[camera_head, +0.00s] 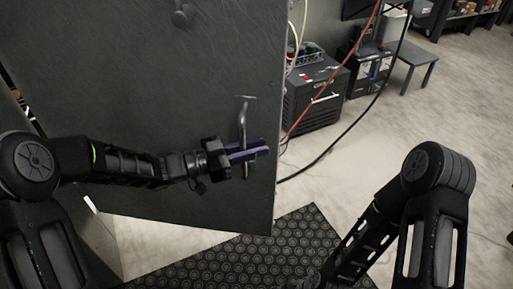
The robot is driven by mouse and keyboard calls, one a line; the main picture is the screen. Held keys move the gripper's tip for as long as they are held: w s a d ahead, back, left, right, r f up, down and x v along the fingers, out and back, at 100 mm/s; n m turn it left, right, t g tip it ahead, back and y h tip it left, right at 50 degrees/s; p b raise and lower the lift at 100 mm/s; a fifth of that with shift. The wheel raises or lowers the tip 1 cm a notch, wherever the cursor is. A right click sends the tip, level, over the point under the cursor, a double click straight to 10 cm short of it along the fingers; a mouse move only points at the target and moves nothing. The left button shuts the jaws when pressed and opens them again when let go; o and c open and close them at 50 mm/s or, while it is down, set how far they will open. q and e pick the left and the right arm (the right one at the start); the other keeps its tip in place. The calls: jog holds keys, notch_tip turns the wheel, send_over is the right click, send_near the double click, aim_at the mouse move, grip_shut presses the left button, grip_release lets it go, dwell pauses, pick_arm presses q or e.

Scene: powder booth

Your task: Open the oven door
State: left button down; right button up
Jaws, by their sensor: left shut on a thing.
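The oven door (130,70) is a large dark grey panel filling the left half of the head view. Its lower edge hangs above the floor, and a gap shows at its left side. A metal bar handle (244,108) stands upright near the door's right edge. My left gripper (262,149) has purple fingers and is shut on the handle's lower part. The fingers hide part of the handle. My right arm comes in at the lower right, and its gripper is below the picture or hidden.
A black studded mat (270,250) lies on the floor below the door. A dark machine (314,98) stands behind the door's right edge, with red and black cables (355,140) trailing near it. A small grey table (412,55) stands at the upper right. The floor at right is clear.

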pick_arm(q)
jog(key=c, duration=1.4)
grip_release()
jog(key=shift+o, duration=0.2)
jog(key=v, duration=0.7)
jog(key=shift+s+a, duration=0.15)
jog(key=shift+a, duration=0.2)
